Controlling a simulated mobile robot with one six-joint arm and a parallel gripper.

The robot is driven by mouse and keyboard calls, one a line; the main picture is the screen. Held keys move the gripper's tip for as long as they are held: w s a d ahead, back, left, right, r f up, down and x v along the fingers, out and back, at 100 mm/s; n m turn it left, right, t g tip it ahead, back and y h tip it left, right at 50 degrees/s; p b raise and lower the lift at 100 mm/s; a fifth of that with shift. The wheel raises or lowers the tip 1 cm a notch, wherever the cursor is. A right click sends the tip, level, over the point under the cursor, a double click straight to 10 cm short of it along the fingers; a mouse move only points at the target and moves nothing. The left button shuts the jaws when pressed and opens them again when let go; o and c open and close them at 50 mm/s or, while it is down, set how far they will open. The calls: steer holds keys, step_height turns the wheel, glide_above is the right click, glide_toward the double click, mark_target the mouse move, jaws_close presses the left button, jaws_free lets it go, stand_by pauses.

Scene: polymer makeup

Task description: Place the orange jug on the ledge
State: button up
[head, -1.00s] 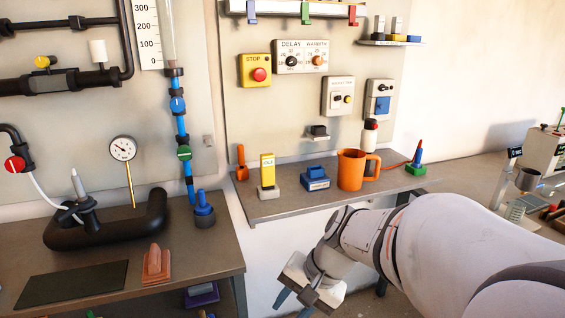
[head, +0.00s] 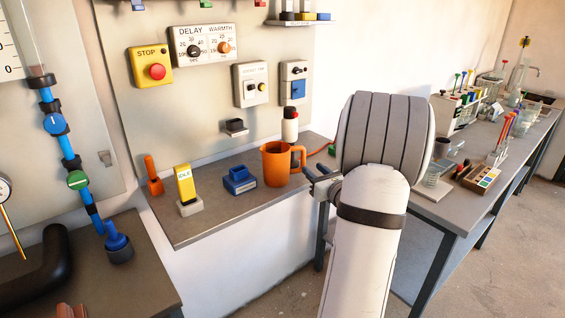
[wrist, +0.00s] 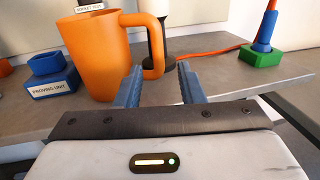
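The orange jug (head: 277,166) stands upright on the grey ledge (head: 215,208) below the control panel, and it also shows in the wrist view (wrist: 98,52). Its handle (wrist: 154,45) faces right in both views. My gripper (wrist: 157,84) is open, with its two blue fingers apart in front of the handle. The handle's lower part lies beyond and between the fingertips; I cannot tell whether they touch it. In the head view my gripper (head: 312,178) is partly hidden by my own arm, just right of the jug.
A blue proving unit (head: 239,180) and a yellow block marked IDLE (head: 185,186) stand left of the jug. A white bottle (head: 290,125) is behind it. A green block with a blue plug (wrist: 263,50) and orange cable is to the right. The ledge's front is clear.

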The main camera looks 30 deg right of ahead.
mark_target(304, 161)
steer(key=w, duration=0.6)
steer(key=shift+w+d+r+p, duration=0.2)
steer(key=shift+w+d+p, duration=0.05)
steer(key=shift+w+p, duration=0.15)
steer(key=shift+c, duration=0.5)
jaws_close()
